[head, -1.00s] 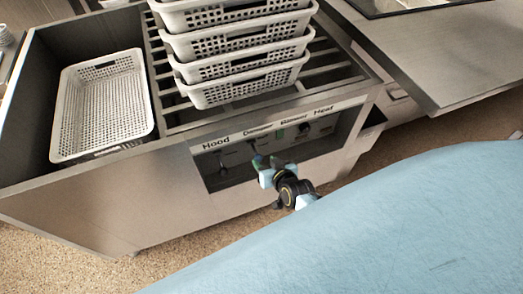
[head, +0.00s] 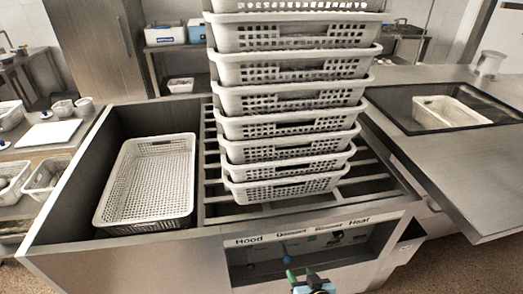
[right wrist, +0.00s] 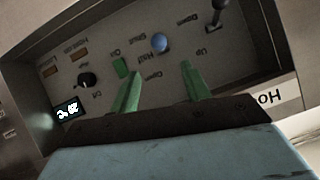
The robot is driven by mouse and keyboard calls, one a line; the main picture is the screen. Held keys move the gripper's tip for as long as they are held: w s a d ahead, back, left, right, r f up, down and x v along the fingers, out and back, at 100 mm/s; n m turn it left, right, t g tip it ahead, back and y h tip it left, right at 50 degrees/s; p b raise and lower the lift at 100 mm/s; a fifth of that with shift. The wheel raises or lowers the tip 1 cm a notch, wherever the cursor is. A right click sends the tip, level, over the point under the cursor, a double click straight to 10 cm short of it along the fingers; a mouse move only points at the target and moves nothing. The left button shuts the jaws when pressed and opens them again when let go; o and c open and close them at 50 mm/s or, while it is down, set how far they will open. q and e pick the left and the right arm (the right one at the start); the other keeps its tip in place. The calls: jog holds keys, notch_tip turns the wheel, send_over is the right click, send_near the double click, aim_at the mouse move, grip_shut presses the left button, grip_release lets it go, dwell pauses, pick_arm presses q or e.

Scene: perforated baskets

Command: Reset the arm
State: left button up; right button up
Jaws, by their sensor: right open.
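My right gripper (head: 301,276) is at the bottom edge of the head view, in front of the control panel (head: 262,270) of the metal station. In the right wrist view its two green fingers (right wrist: 161,72) stand apart with nothing between them. Past the fingertips are a blue round knob (right wrist: 160,43), a green button (right wrist: 120,66), a black knob (right wrist: 86,80) and a dark lever (right wrist: 217,14). I cannot tell whether a finger touches the panel. My left gripper does not show.
A tall stack of white perforated baskets (head: 289,128) stands on the slatted rack (head: 216,206). One basket (head: 150,185) sits in the left bay. A counter with a sunken basin (head: 440,106) lies to the right. Small containers (head: 45,178) stand on the left table.

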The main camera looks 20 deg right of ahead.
jog(key=s+a+f+n+g+y, duration=0.15)
jog(key=s+f+g, duration=0.35)
jog(key=s+f, duration=0.8)
jog(key=s+d+f+n+g, duration=0.1)
jog(key=s+f+n+g, duration=0.1)
jog(key=s, duration=0.9)
jog(key=s+d+f+n+g+h, duration=0.1)
jog(key=s+f+g, duration=0.3)
jog(key=s, duration=0.7)
notch_tip(320, 180, down, 3)
jog(key=shift+s+d+r+n, duration=0.2)
jog(key=shift+s+d+n, duration=0.1)
jog(key=shift+d+n, duration=0.1)
jog(key=shift+c, duration=1.2)
